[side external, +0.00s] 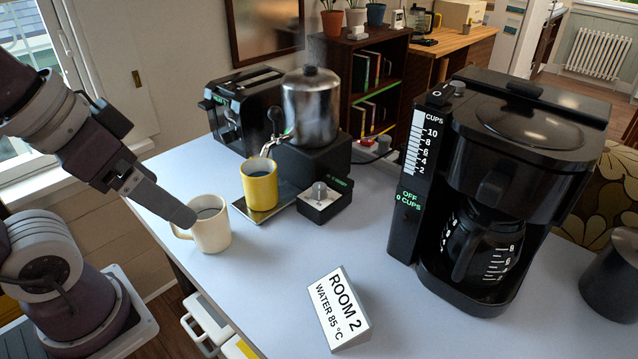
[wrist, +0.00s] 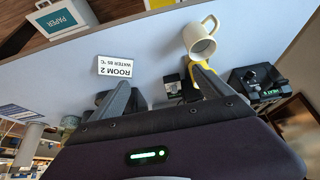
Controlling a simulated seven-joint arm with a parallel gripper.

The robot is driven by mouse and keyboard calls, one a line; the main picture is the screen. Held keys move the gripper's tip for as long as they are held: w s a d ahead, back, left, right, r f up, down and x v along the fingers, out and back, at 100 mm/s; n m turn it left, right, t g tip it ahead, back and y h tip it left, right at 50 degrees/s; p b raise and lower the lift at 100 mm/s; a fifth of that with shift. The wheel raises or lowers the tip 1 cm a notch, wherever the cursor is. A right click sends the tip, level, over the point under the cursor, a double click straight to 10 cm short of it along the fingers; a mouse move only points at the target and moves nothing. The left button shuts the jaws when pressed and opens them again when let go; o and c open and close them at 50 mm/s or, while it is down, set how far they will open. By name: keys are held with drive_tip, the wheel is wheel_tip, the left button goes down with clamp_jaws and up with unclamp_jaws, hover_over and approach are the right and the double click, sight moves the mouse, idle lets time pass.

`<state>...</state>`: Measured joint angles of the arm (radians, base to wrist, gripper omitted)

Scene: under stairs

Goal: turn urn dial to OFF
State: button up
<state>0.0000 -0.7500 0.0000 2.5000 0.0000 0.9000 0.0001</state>
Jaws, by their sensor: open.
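The urn (side external: 311,98) is a steaming metal pot on a black base with a tap. Its dial (side external: 319,192) is a grey knob on a small white and black box in front of the base; I cannot read its setting. A yellow mug (side external: 260,188) stands on the drip tray under the tap. My gripper (side external: 184,215) is at the left, beside the cream mug (side external: 211,232) and apart from the dial. In the wrist view my gripper (wrist: 159,77) is open, fingers wide apart with nothing held. The dial is not clear there; the right finger partly hides the yellow mug.
The cream mug also shows in the wrist view (wrist: 201,46). A sign (side external: 339,308) reading "ROOM 2 WATER 85 °C" stands at the front. A black coffee maker (side external: 520,150) stands at the right, a toaster (side external: 240,110) behind. The blue tabletop (side external: 285,265) is clear between mug and sign.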

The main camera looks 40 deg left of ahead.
drive_tip(key=w, duration=0.1)
drive_tip(key=w+r+m, duration=0.1)
drive_tip(key=w, duration=0.1)
drive_tip(key=shift+w+r+g, duration=0.25)
drive_tip(key=shift+r+g, duration=0.05)
drive_tip(key=shift+r, duration=0.05)
drive_tip(key=c, duration=0.7)
drive_tip(key=w, duration=0.1)
drive_tip(key=w+m, duration=0.1)
drive_tip(key=w, duration=0.1)
drive_tip(key=w+r+m+g, duration=0.1)
drive_tip(key=w, duration=0.1)
drive_tip(key=shift+w+a+r, duration=0.1)
drive_tip(key=shift+w+a, duration=0.05)
drive_tip(key=shift+w, duration=0.1)
drive_tip(key=shift+c, duration=0.5)
drive_tip(key=m+g, duration=0.4)
drive_tip(key=m, duration=0.5)
approach(318, 184)
drive_tip(key=shift+s+f, duration=0.3)
drive_tip(key=shift+s, duration=0.35)
drive_tip(key=f, duration=0.5)
drive_tip(key=w+f, duration=0.1)
drive_tip(key=f, duration=0.2)
drive_tip(key=shift+f, duration=0.1)
drive_tip(key=shift+w+f, duration=0.1)
drive_tip(key=shift+f, duration=0.25)
drive_tip(key=shift+c, duration=0.3)
clamp_jaws()
